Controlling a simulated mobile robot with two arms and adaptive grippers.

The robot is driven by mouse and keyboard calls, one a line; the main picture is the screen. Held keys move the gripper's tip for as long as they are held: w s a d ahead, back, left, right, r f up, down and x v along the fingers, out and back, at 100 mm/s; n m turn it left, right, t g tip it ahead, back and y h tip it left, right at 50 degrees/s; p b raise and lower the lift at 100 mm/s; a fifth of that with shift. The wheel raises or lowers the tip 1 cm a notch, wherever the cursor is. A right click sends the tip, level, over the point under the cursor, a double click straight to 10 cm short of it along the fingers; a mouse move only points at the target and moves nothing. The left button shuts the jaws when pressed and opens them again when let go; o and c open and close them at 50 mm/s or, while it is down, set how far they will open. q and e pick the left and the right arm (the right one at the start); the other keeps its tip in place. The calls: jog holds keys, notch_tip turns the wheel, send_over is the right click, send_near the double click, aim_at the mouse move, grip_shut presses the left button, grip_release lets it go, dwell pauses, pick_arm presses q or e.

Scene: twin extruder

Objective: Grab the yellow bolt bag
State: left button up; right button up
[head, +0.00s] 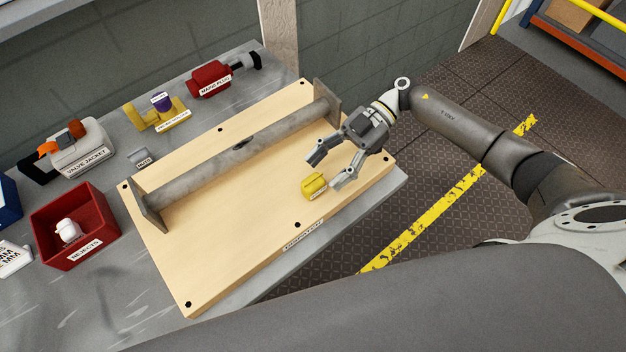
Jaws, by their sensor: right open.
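A small yellow bag (314,187), which looks like the yellow bolt bag, lies on the light wooden board near its right front edge. My right gripper (327,172) is open above the board. Its two fingers point down and left, and the bag is just beyond the fingertips, close to the lower finger. I cannot tell whether that finger touches the bag. The gripper holds nothing. My left gripper is not in view.
A grey metal tube with end plates (215,165) lies across the wooden board (240,220). A red rejects box (50,225), valve jacket (80,147), yellow holder (158,115) and red mains plug (210,78) stand on the grey table (110,305). The board's front is clear.

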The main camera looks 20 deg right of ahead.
aim_at(316, 179)
jog(key=shift+p+x, duration=0.4)
jog(key=shift+x, duration=0.75)
jog(key=shift+a, duration=0.4)
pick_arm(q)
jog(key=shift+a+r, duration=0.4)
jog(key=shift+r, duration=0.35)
pick_arm(e)
jog(key=shift+c, duration=0.2)
jog(key=c, duration=1.1)
jog(key=shift+o, duration=0.2)
jog(key=shift+d, duration=0.1)
